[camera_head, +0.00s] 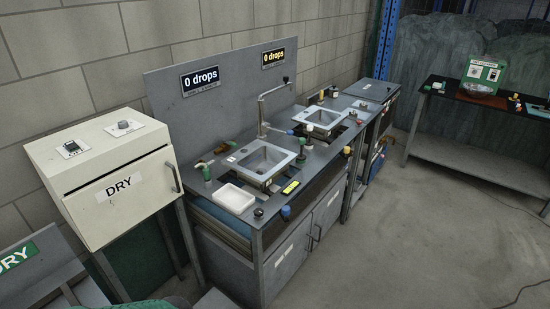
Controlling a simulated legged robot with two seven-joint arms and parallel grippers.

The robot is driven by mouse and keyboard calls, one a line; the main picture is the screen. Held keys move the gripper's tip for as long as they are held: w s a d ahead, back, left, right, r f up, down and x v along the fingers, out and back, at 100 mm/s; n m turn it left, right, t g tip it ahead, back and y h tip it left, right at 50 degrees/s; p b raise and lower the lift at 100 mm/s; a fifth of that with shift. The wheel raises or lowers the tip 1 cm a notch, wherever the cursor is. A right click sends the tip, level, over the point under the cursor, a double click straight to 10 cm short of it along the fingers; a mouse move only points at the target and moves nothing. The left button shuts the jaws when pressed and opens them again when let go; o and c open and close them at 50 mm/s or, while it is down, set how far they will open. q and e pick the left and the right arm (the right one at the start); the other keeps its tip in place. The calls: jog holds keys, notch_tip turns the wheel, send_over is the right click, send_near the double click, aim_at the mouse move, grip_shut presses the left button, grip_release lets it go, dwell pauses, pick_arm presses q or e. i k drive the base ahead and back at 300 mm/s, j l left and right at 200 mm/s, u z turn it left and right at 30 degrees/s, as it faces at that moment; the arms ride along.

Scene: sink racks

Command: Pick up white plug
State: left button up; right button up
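I cannot pick out a white plug for certain. A small upright item with a white top (311,130) and a dark green lower part stands at the right side of the near sink (237,159). A small white-topped black item (334,93) stands beside the far sink (306,114). Both are too small to tell exactly. A tall metal faucet (262,108) stands behind the near sink. Neither my left nor my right gripper shows in this view.
A white tray (233,198) and a yellow-green display (291,187) lie at the counter's front. Small coloured items stand around the sinks. A cream DRY cabinet (125,200) stands left. A dark table (465,97) stands right. The concrete floor (410,240) in front is clear.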

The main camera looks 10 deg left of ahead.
aim_at(308, 143)
jog(key=k, duration=0.1)
jog(key=k+u, duration=0.2)
jog(key=u, duration=0.2)
jog(key=k+j+u, duration=0.1)
jog(key=u, duration=0.35)
jog(key=k+j+u, duration=0.15)
jog(key=u, duration=0.25)
jog(key=i+l+u, duration=0.15)
jog(key=l+u, duration=0.25)
jog(key=l, duration=0.3)
jog(key=i+l+u, duration=0.1)
jog(key=l+u, duration=0.3)
jog(key=l, duration=0.3)
jog(key=l+u, duration=0.4)
jog(key=l, duration=0.3)
